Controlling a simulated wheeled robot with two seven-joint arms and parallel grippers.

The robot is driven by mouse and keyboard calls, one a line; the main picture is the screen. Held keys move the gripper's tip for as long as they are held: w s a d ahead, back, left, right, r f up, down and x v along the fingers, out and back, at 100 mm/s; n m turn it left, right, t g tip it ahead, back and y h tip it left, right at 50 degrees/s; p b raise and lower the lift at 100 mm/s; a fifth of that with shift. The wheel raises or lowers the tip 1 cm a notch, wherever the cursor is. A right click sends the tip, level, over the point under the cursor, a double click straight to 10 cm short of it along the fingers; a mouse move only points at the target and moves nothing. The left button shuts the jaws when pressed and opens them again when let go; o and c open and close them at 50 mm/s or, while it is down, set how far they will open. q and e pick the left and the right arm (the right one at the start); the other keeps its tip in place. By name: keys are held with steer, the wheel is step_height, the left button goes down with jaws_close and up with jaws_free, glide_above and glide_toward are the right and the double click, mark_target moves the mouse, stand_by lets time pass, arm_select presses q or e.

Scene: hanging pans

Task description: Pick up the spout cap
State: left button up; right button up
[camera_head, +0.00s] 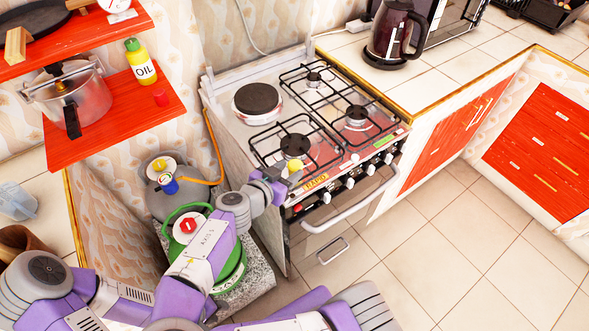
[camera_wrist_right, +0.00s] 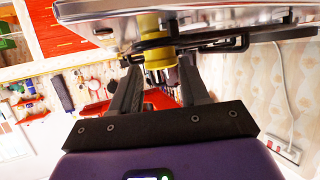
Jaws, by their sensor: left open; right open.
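A small yellow piece (camera_head: 295,165), which looks like the spout cap, sits at the front left edge of the stove top. In the right wrist view a yellow cylinder (camera_wrist_right: 156,52), apparently this piece, shows beside silver metal and a black bar. My right gripper (camera_head: 282,178) is at the front left of the stove, close to the yellow piece. Its two dark fingers (camera_wrist_right: 160,70) are apart, one on each side of the yellow cylinder; I cannot tell whether they touch it. My left gripper does not show; only arm links are at the lower left.
The stove (camera_head: 330,125) has black grates near the right gripper. A gas cylinder (camera_head: 232,262) stands below the arm. Open floor (camera_head: 440,235) lies right.

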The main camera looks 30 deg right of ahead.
mark_target(293, 167)
steer(key=b+x, duration=0.1)
steer(key=x, duration=0.3)
steer(key=shift+w+d, duration=0.15)
steer(key=shift+c, duration=0.3)
steer(key=c, duration=0.6)
